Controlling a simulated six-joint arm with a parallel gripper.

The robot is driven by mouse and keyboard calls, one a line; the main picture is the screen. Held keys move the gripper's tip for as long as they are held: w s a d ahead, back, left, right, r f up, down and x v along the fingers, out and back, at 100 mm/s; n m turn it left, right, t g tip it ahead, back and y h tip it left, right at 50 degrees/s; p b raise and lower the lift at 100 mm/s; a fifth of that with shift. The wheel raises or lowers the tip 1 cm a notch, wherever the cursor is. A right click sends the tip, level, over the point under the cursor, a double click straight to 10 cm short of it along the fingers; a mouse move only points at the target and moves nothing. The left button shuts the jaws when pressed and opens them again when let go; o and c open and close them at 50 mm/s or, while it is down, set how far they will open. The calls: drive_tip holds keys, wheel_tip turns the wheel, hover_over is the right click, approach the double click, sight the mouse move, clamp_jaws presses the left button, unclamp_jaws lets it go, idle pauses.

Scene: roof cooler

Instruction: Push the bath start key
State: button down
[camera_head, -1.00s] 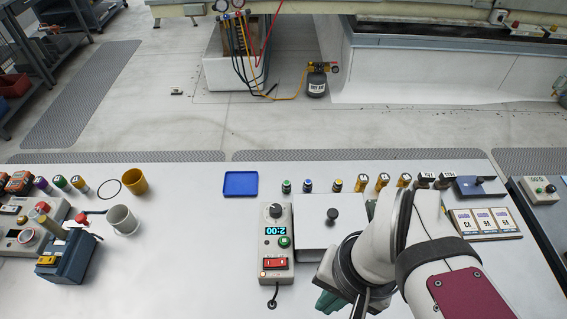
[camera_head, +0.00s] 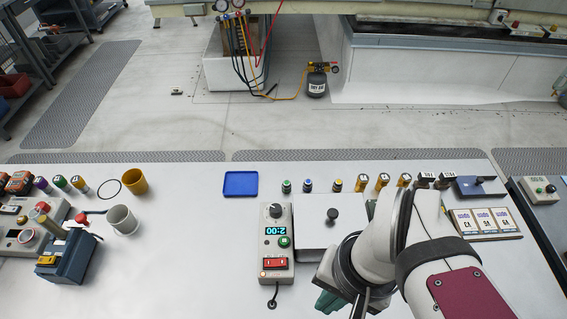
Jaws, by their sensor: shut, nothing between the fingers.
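A grey control box (camera_head: 264,228) stands on the bench just left of my arm. It has a dark knob (camera_head: 275,210) at its far end, a lit display reading 2:00 (camera_head: 276,230), a round green key (camera_head: 284,242) beside the display and a red rocker switch (camera_head: 275,263) nearer the front. I cannot read a label that says which is the bath start key. My gripper (camera_head: 325,301) is shut and empty, to the right of the box's front end and apart from it. My wrist hides part of it.
A pale lidded unit with a black knob (camera_head: 332,216) adjoins the box on the right. A blue tray (camera_head: 241,184) and several small capped bottles stand behind. Cups (camera_head: 122,219) and devices are at the left. The bench between them and the box is clear.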

drive_tip(key=w+a+f+m+y, duration=0.1)
drive_tip(key=w+a+m+y, duration=0.1)
drive_tip(key=w+a+y, duration=0.3)
drive_tip(key=m+t+y, duration=0.2)
drive_tip(key=m+t, duration=0.1)
drive_tip(key=m, duration=0.2)
hover_over(284, 241)
drive_tip(key=d, duration=0.1)
wheel_tip(284, 241, down, 4)
drive_tip(key=shift+d+r, duration=0.15)
drive_tip(key=shift+d, duration=0.05)
drive_tip(key=shift+f, duration=4.4)
drive_tip(key=shift+f, duration=0.4)
